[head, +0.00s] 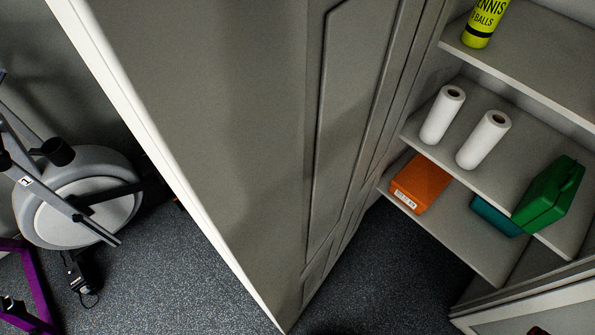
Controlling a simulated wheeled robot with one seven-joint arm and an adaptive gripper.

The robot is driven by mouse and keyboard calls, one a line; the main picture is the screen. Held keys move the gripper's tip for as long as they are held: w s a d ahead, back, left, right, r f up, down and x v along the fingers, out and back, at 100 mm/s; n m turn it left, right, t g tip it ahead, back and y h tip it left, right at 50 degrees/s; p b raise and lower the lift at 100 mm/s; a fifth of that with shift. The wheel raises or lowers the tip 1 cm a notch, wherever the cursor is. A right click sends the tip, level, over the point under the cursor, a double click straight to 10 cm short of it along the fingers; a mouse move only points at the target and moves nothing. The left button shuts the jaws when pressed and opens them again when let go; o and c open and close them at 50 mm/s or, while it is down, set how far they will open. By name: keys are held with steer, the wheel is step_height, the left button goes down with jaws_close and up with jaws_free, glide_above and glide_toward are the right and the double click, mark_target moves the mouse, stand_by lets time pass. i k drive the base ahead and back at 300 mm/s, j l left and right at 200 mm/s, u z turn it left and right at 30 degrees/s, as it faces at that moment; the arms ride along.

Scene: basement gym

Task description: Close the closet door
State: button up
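The closet door (230,110) is a large grey panel that stands open. It slants across the middle of the head view, with a pale narrow edge (165,155) facing left and a raised panel outline on its right part. To its right the closet is open, and its shelves (545,65) show. A second pale panel or frame piece (530,300) shows at the lower right; I cannot tell which part it is. My gripper is not in view, so no contact with the door shows.
The shelves hold a yellow tennis-ball can (484,22), two white rolls (442,115), an orange box (420,183), a green case (549,194) and a teal item (497,216). An exercise machine (85,195) stands left of the door. Speckled dark floor (185,270) between them is clear.

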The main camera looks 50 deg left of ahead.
mark_target(276, 125)
steer(key=k+j+u, duration=0.25)
steer(key=k+j, duration=0.15)
steer(key=k+j+u, duration=0.2)
steer(key=k+j, duration=0.15)
steer(key=k+j+u, duration=0.25)
steer(key=j, duration=0.4)
steer(key=j+z, duration=0.15)
steer(key=z, duration=0.3)
